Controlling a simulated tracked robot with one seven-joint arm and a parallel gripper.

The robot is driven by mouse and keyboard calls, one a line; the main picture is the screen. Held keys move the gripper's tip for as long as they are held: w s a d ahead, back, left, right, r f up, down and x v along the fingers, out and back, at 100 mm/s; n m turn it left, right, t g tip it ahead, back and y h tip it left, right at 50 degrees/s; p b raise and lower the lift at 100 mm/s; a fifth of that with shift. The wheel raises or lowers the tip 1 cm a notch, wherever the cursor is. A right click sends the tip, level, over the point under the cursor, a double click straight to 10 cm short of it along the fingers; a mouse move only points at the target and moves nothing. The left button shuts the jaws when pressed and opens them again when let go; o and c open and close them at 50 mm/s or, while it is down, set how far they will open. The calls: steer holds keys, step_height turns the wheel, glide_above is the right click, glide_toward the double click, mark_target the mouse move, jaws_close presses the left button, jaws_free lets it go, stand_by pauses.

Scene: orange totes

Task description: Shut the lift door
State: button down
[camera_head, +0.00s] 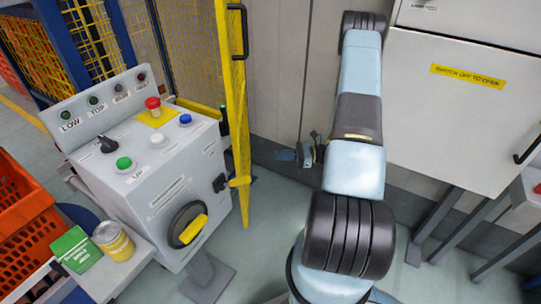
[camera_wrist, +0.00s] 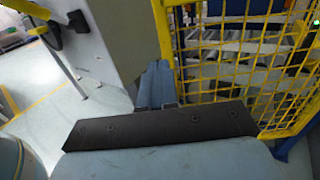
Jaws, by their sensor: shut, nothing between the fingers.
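The lift door is a yellow-framed mesh panel (camera_head: 240,110) standing open, seen nearly edge-on beside the control box in the head view. Its black handle (camera_head: 240,32) is near the top. In the wrist view its yellow mesh (camera_wrist: 230,62) fills the right side. My gripper (camera_head: 284,155) is to the right of the door's lower half in the head view, pointing left, with a gap in the picture. In the wrist view my gripper (camera_wrist: 155,88) shows shut and empty, close beside the yellow frame; contact cannot be told.
A grey control box (camera_head: 150,165) with buttons and a yellow-black rotary switch stands left of the door. An orange tote (camera_head: 25,215) is at far left. A green box (camera_head: 76,250) and a tin (camera_head: 113,241) sit on a ledge. A white cabinet (camera_head: 460,110) is at right.

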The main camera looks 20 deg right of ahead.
steer(key=x, duration=1.2)
steer(key=shift+a, duration=0.3)
steer(key=shift+w+a+r, duration=0.1)
steer(key=shift+w, duration=0.15)
